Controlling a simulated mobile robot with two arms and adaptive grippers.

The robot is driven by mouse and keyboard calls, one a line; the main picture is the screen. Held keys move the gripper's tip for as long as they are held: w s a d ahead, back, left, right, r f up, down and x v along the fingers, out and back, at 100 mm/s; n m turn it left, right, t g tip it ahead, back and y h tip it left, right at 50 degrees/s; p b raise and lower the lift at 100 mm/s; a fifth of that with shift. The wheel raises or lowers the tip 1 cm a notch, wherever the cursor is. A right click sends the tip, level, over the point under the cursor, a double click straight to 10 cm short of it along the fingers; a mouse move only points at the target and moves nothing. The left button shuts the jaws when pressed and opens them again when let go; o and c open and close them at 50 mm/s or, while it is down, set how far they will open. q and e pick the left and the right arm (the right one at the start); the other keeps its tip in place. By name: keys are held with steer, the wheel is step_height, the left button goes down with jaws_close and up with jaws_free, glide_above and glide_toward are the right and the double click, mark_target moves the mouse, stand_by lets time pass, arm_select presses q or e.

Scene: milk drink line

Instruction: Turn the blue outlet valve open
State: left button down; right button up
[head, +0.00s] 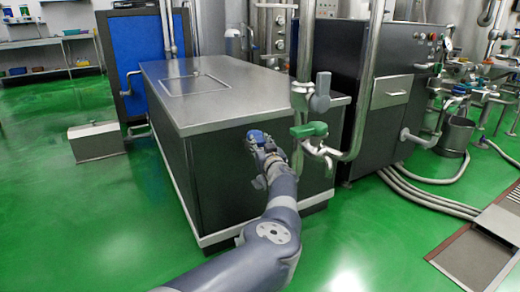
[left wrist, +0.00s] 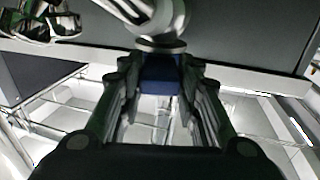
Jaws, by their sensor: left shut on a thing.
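The blue outlet valve (head: 257,137) is on the front side of the low steel tank, near its right end. Its blue handle (left wrist: 160,82) also shows in the left wrist view, with a round metal fitting (left wrist: 160,43) just beyond it. My left gripper (head: 263,147) reaches it from the front. The two fingers of my left gripper (left wrist: 158,75) lie on either side of the blue handle and are shut on it. The gripper partly hides the valve in the head view, so I cannot tell the handle's exact angle. My right gripper is not in view.
A green valve handle (head: 309,129) and a grey valve handle (head: 320,92) sit on steel pipes just right of my left gripper. The steel tank (head: 155,95) stands behind it. A dark cabinet (head: 405,75) stands at right. Green floor (head: 60,220) is clear at left.

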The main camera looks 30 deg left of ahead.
arm_select(q)
steer(key=shift+w+d+n+g+y+b, duration=0.3)
steer(key=shift+n+g+y+b, duration=0.25)
steer(key=shift+b, duration=0.35)
steer(key=shift+r, duration=0.2)
steer(key=c, duration=1.2)
jaws_free()
steer(key=shift+o, duration=0.2)
steer(key=shift+f, duration=0.15)
